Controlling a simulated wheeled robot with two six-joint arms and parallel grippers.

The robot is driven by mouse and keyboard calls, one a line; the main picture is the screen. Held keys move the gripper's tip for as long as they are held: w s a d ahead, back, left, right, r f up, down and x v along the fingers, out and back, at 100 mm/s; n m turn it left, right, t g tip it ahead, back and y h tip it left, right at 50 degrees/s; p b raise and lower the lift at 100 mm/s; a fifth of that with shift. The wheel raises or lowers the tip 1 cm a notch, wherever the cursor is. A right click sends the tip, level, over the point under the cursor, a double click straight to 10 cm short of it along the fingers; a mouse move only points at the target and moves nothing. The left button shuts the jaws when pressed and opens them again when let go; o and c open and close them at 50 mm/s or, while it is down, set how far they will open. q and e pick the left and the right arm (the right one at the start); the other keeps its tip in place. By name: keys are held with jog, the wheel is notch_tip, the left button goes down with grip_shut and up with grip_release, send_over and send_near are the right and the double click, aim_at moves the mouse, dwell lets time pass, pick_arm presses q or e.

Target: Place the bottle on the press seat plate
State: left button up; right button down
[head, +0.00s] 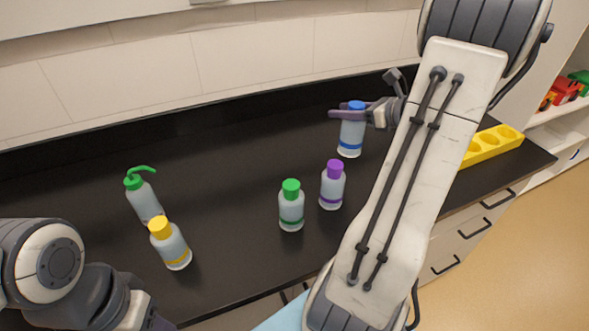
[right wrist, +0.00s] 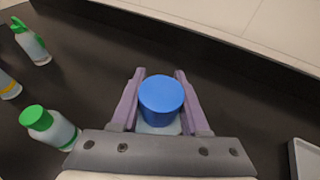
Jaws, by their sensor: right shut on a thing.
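A clear bottle with a blue cap and blue band (head: 351,138) is upright between the purple fingers of my right gripper (head: 350,115), near the back of the black counter. In the right wrist view its blue cap (right wrist: 161,100) sits between the two fingers (right wrist: 160,95), which are shut on the bottle. I cannot tell whether its base touches the counter. No press seat plate can be made out for sure; a pale grey edged piece (right wrist: 304,160) shows at the right edge of the right wrist view. My left arm is at the lower left, its fingertips cut off.
Bottles with purple (head: 332,186), green (head: 291,207) and yellow (head: 170,245) caps stand on the counter (head: 230,185). A green-nozzled squeeze bottle (head: 143,198) stands at left. A yellow holed rack (head: 492,146) is at right. My right arm hides part of the counter.

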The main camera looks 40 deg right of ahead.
jog(key=shift+s+f+h, duration=0.1)
jog(key=shift+s+h, duration=0.2)
jog(key=shift+s, duration=0.1)
jog(key=w+a+f+p, duration=0.1)
jog(key=w+a+f, duration=0.4)
jog(key=w+f, duration=0.4)
jog(key=shift+w+f, duration=0.2)
jog(key=shift+f, duration=0.6)
jog(key=shift+f, duration=0.15)
jog(key=shift+c, duration=2)
grip_release()
